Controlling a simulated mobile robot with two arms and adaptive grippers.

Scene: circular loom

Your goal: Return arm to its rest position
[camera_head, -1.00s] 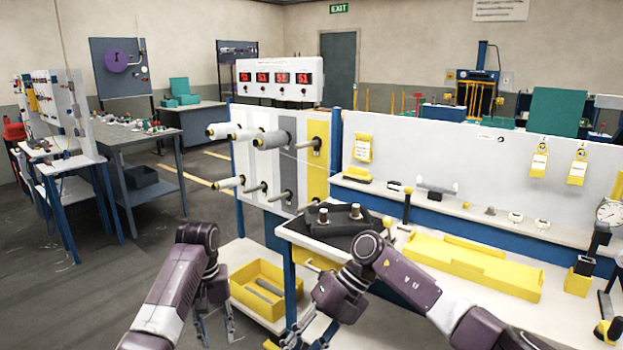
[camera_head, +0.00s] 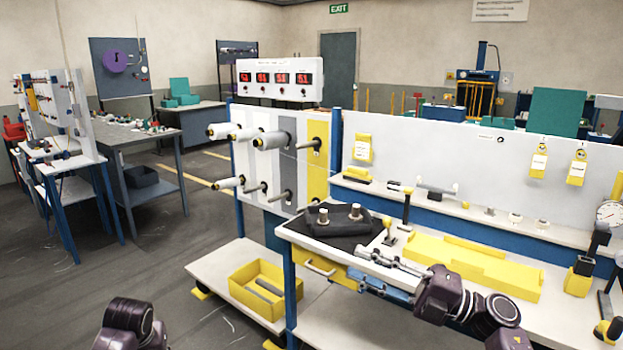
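My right arm comes in at the lower right, with its purple wrist over the bench front. My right gripper (camera_head: 357,265) points left along the bench's front edge, beside the yellow drawer. Its two grey fingers look spread, with nothing visible between them. Of my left arm, only a dark purple joint (camera_head: 130,325) shows at the bottom left edge. My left gripper is out of view.
The workbench (camera_head: 345,243) carries a dark tray with two metal pegs and a yellow tray (camera_head: 480,268). A peg panel (camera_head: 318,160) holds several spools. A yellow bin (camera_head: 265,285) sits on the lower shelf. Open floor lies left.

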